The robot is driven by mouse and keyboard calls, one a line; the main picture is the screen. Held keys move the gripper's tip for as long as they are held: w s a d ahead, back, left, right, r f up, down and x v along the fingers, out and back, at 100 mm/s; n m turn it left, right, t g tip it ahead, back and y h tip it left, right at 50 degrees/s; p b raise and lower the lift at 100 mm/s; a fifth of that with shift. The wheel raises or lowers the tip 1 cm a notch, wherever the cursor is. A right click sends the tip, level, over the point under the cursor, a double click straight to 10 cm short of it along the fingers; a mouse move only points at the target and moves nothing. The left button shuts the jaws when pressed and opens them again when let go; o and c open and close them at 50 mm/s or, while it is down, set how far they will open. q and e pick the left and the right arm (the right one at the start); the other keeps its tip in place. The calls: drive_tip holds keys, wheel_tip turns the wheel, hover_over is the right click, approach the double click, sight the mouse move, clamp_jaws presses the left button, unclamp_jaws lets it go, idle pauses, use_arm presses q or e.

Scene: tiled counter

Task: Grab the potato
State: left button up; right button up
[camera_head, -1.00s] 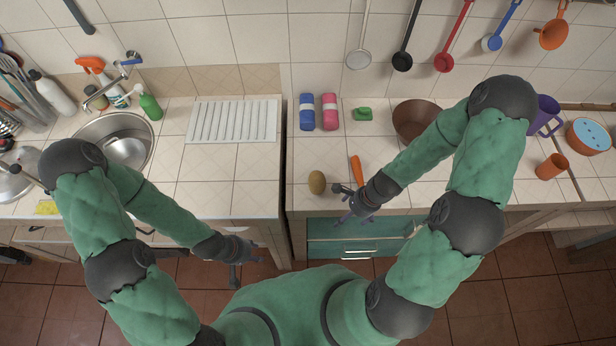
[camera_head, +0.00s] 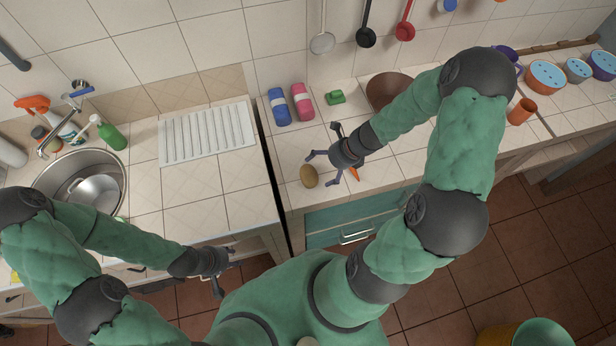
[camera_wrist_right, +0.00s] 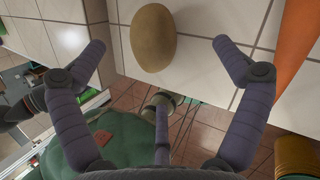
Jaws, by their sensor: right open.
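In the right wrist view the potato (camera_wrist_right: 153,38) is at the top, between and beyond the fingertips, touching neither. My right gripper (camera_head: 322,169) is open and empty, just above and to the right of the potato; its spread fingers also show in the right wrist view (camera_wrist_right: 160,55). My left gripper (camera_head: 225,270) hangs in front of the counter's left part, away from the potato; its fingers are too small to read.
An orange carrot-like thing (camera_head: 354,174) lies under my right gripper. A drawer front (camera_head: 352,222) is below the counter edge.

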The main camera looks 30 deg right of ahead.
sight(313, 173)
drive_tip(key=shift+a+r+b+x, duration=0.15)
drive_tip(key=shift+b+x, duration=0.35)
drive_tip(key=shift+x, duration=1)
drive_tip(key=shift+a+r+b+x, duration=0.1)
drive_tip(key=shift+a+b+x, duration=0.3)
drive_tip(key=shift+x, duration=1.15)
drive_tip(key=shift+d, duration=0.2)
drive_tip(key=c, duration=1.4)
